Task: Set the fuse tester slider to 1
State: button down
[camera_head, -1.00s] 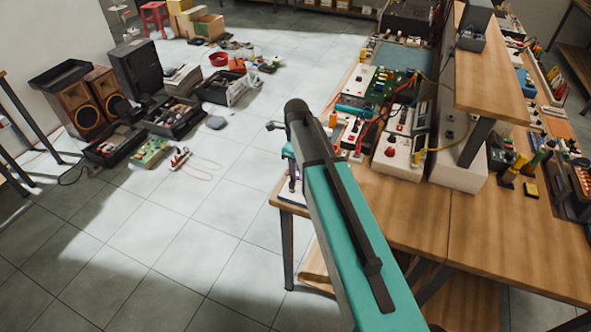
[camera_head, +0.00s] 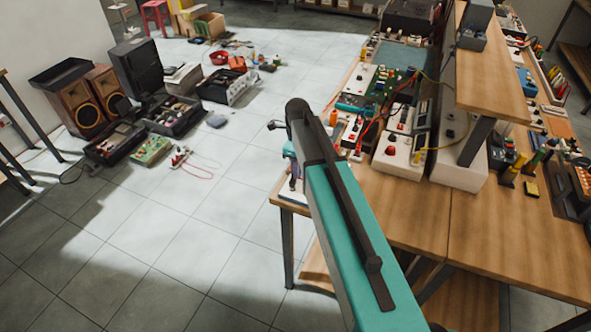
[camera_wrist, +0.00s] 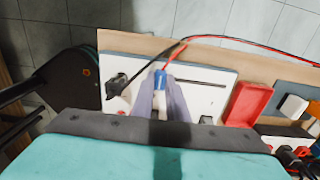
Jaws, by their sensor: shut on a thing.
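In the wrist view a white panel (camera_wrist: 205,97) with a dark straight slot lies on the wooden bench; it appears to be the fuse tester. A blue slider knob (camera_wrist: 160,80) stands at the left end of the visible slot. My gripper (camera_wrist: 160,86) is shut on the blue knob, with one grey finger on each side of it. The scale marks and the number 1 cannot be read. In the head view my arm hides most of the gripper and the knob.
A black plug-like part (camera_wrist: 117,86) with a dark cable sits left of my fingers. A red wire (camera_wrist: 232,38) arches behind. The bench (camera_head: 405,205) holds several instruments; its front wood is clear.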

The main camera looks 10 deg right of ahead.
jog(key=w+d, duration=0.4)
jog(key=w, duration=0.1)
jog(key=w+d+b, duration=0.1)
jog(key=w, duration=0.2)
jog(key=shift+w+d, duration=0.15)
jog(key=shift+d, duration=0.25)
jog(key=shift+w+d+r, duration=0.1)
jog(key=shift+w+d, duration=0.25)
jog(key=shift+d, duration=0.05)
jog(key=c, duration=1.7)
grip_release()
jog(key=shift+r, duration=0.1)
jog(key=shift+r, duration=0.2)
jog(key=shift+r+b, duration=1.95)
jog(key=shift+r, duration=4.65)
